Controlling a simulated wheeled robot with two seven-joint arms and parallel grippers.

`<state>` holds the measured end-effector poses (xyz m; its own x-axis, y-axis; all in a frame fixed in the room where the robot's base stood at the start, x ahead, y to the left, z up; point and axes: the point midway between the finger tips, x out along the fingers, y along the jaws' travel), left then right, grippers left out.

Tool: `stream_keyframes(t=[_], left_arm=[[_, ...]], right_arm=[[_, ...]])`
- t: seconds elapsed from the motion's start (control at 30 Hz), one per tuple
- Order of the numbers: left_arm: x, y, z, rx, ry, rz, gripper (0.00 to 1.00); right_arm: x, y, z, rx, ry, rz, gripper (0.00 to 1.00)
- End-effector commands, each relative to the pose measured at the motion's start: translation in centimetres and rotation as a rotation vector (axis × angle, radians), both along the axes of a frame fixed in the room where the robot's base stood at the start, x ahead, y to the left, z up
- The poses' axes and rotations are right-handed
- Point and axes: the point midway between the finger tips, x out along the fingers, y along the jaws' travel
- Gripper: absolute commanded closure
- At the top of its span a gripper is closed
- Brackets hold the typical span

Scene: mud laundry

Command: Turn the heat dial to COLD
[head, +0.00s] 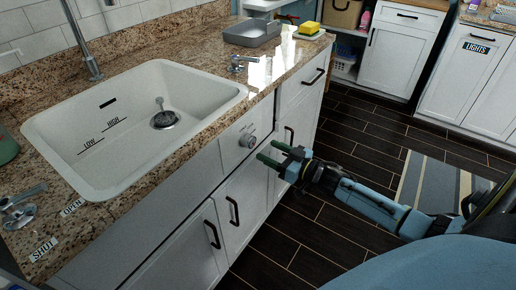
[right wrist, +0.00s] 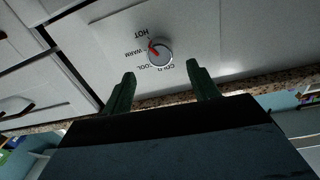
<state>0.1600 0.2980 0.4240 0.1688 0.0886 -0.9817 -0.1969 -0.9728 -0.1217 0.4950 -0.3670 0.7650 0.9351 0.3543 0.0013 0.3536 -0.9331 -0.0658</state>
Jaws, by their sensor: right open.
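The heat dial (head: 247,140) is a round silver knob on the white cabinet panel below the counter, right of the sink. In the right wrist view the dial (right wrist: 161,54) has a red pointer aimed up-left, around WARM and HOT. The labels HOT, WARM, COOL and a partly covered COLD surround it. My right gripper (head: 268,151) is open and empty, just in front of the dial. In the right wrist view its green fingers (right wrist: 160,75) are spread below the dial, apart from it. My left gripper is not in view.
The white sink (head: 60,135) is set in a granite counter (head: 200,120). A grey tray (head: 252,33) and a yellow sponge (head: 308,28) stand farther back. Black cabinet handles (head: 233,210) stick out below the dial. The dark floor right of the cabinets is open, with a striped rug (head: 432,185).

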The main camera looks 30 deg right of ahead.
Motion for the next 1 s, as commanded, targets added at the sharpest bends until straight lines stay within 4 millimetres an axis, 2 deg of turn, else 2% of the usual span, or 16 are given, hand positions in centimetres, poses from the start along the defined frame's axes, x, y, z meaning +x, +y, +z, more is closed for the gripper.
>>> stream_keyframes(t=[0.1, 0.3, 0.73, 1.0], left_arm=[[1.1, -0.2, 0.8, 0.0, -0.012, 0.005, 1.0], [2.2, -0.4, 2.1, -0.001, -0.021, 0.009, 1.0], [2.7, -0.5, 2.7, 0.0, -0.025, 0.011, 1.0], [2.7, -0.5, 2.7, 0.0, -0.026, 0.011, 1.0]], right_arm=[[2.1, 0.7, -0.1, 0.0, -0.003, -0.001, 0.4], [4.3, 1.6, -0.1, 0.0, -0.001, -0.001, 0.4], [5.0, 1.9, 0.0, 0.0, 0.001, -0.001, 0.4], [5.0, 1.9, 0.0, 0.0, 0.001, -0.001, 0.76]])
